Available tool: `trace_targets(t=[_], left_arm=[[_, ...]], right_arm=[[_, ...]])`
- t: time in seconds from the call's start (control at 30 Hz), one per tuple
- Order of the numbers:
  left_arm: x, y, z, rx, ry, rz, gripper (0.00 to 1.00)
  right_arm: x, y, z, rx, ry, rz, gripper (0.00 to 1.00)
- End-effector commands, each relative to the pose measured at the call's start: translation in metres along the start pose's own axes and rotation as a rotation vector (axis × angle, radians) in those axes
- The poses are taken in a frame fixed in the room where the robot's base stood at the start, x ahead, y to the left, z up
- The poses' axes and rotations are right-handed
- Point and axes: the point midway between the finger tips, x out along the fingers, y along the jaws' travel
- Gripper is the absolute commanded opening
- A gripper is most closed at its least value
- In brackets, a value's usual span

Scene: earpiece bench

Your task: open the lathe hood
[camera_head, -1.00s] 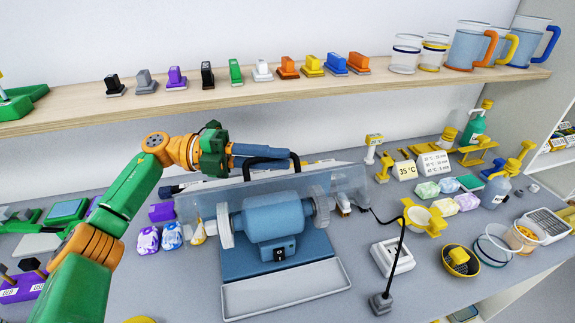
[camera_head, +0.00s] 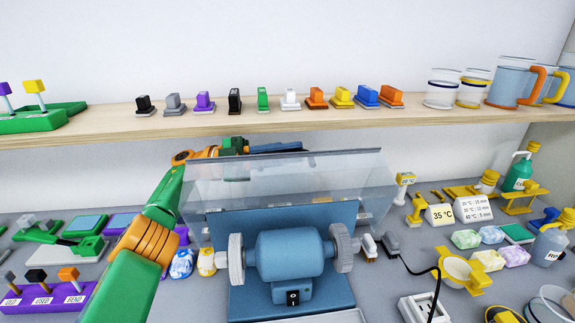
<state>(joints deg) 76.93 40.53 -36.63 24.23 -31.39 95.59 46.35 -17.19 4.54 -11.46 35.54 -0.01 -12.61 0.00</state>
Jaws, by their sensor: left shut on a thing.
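The lathe (camera_head: 290,256) is a blue motor with a grey wheel at each end, on a blue base. Its clear hood (camera_head: 285,185) stands tilted up above and behind the motor, and the motor's front is uncovered. My left arm comes in from the left, and my left gripper (camera_head: 280,148) is shut at the hood's top edge, on the hood handle. The handle is mostly hidden by the blue fingers and the hood edge. My right gripper is not in view.
A wooden shelf (camera_head: 300,122) with small coloured blocks and jugs runs close above the hood. A white socket (camera_head: 424,308) with a black cable lies right of the lathe. A purple switch block (camera_head: 45,301) is at the left.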

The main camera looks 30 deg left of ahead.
Motion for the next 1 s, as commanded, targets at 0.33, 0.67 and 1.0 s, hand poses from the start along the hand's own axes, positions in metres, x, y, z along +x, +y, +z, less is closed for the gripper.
trace_targets(t=[0.33, 0.67, 1.0], left_arm=[[-0.0008, -0.0017, 0.0018, -0.024, -0.002, -0.009, 0.0], [-0.0009, -0.0017, 0.0017, -0.022, -0.002, -0.009, 0.27], [-0.0008, -0.0015, 0.0017, -0.022, -0.001, -0.008, 0.27]], right_arm=[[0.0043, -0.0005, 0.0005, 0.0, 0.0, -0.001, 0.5], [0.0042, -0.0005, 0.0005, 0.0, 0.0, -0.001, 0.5], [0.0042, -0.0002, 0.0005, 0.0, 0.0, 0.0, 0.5]])
